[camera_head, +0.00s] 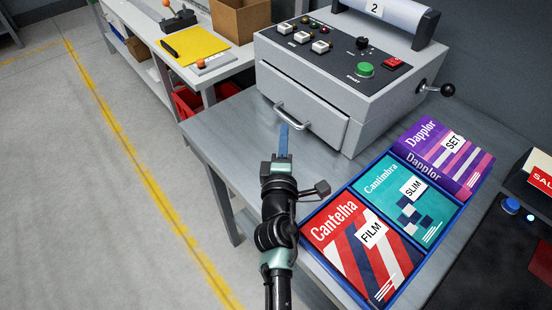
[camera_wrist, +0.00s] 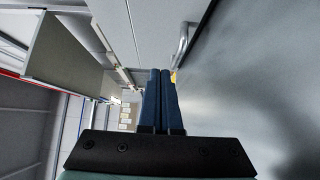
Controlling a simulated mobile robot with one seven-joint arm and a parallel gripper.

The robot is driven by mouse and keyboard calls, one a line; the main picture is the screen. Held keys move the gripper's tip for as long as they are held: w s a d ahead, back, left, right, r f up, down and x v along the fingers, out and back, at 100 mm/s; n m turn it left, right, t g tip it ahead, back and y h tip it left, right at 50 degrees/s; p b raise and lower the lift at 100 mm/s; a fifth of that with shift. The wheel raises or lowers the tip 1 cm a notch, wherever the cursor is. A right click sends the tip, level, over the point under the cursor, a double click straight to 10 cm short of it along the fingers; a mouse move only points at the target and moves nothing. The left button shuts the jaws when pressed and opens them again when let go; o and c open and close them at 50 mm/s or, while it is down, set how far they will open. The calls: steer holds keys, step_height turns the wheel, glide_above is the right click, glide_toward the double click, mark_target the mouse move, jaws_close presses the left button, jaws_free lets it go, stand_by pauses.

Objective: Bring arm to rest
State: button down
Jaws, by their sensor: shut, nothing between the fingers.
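My gripper (camera_head: 283,141) is shut and empty, its blue fingers together in front of the grey machine's drawer. In the wrist view the fingers (camera_wrist: 162,90) lie side by side with nothing between them. My arm reaches up from the bottom of the head view, above the near edge of the metal table (camera_head: 228,125). The drawer's metal handle (camera_head: 293,117) is right beside the fingertips in the head view; I cannot tell whether they touch. The handle also shows beyond the fingertips in the wrist view (camera_wrist: 183,45).
The grey machine (camera_head: 340,75) carries a green button, a red switch and a side lever. A blue tray (camera_head: 339,273) with three boxes, red, teal and purple, lies right of my arm. A workbench (camera_head: 140,30) stands at back left. The floor at left (camera_head: 60,180) is clear.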

steer(key=s, duration=0.5)
steer(key=shift+s+a+f, duration=0.15)
steer(key=shift+s+a, duration=0.2)
steer(key=shift+s, duration=0.05)
step_height(320, 180, up, 33)
steer(key=m+t+h+p, duration=0.2)
steer(key=m+t+p, duration=0.25)
steer(key=m, duration=0.55)
steer(key=s+a+r+m+t+y+p, duration=0.1)
steer(key=s+r+m, duration=0.1)
steer(key=s+r, duration=0.3)
steer(key=s+a+r+m+t+y+p, duration=0.2)
steer(key=s+r, duration=0.3)
steer(key=r, duration=0.8)
steer(key=s+a+r+m+t+y+p, duration=0.1)
steer(key=s+r, duration=0.4)
steer(key=r, duration=0.5)
steer(key=shift+a+m+t+y+p, duration=0.4)
steer(key=shift+m+t+p, duration=0.2)
steer(key=shift+m, duration=0.1)
steer(key=shift+d, duration=0.15)
